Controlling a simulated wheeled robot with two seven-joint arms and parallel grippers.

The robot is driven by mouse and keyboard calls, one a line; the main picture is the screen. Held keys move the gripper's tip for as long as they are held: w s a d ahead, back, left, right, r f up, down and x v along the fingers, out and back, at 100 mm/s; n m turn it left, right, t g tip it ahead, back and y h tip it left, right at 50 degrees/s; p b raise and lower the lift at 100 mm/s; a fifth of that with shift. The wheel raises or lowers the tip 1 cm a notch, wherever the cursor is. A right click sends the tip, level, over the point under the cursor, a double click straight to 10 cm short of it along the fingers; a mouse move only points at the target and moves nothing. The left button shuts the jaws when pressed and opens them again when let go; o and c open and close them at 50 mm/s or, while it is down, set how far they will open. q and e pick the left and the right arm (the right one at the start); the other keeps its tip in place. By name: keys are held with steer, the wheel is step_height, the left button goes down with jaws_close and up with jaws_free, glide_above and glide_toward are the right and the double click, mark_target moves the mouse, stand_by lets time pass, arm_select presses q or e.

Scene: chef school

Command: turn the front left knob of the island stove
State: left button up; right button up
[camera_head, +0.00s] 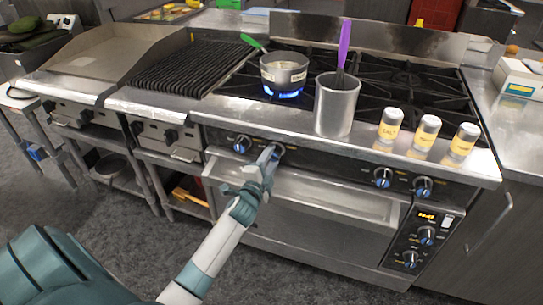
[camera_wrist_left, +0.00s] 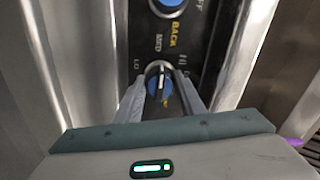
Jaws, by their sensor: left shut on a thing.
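The island stove (camera_head: 258,115) has a dark front panel with a row of knobs. At the panel's left end are a leftmost knob (camera_head: 242,143) and a second knob (camera_head: 277,149). My left gripper (camera_head: 265,160) is at the second knob. In the left wrist view, my left gripper (camera_wrist_left: 161,92) has one finger on each side of this blue and black knob (camera_wrist_left: 158,86), whose white pointer stands roughly upright in that picture. A neighbouring knob (camera_wrist_left: 170,4) shows at the top edge, near the word BACK. My right gripper is not in view.
A blue flame (camera_head: 284,95) burns under a small pot (camera_head: 284,72) with a green handle. A metal canister (camera_head: 335,108) holding a purple utensil and several shakers (camera_head: 425,133) stand along the stove's front ledge. A drawer-like tray (camera_head: 330,196) juts out below the panel.

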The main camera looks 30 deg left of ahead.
arm_select(q)
steer(key=n+p, duration=0.2)
steer(key=n, duration=0.3)
steer(key=shift+n, duration=0.3)
steer(key=n+p, duration=0.2)
steer(key=n, duration=0.4)
steer(key=shift+f, duration=0.1)
steer(key=shift+d+f+n+p, duration=0.1)
steer(key=shift+n+p, duration=0.4)
steer(key=shift+n, duration=0.9)
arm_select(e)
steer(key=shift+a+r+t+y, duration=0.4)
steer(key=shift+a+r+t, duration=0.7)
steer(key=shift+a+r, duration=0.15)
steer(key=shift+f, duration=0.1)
arm_select(q)
steer(key=o, duration=1.1)
steer(key=shift+c, duration=0.2)
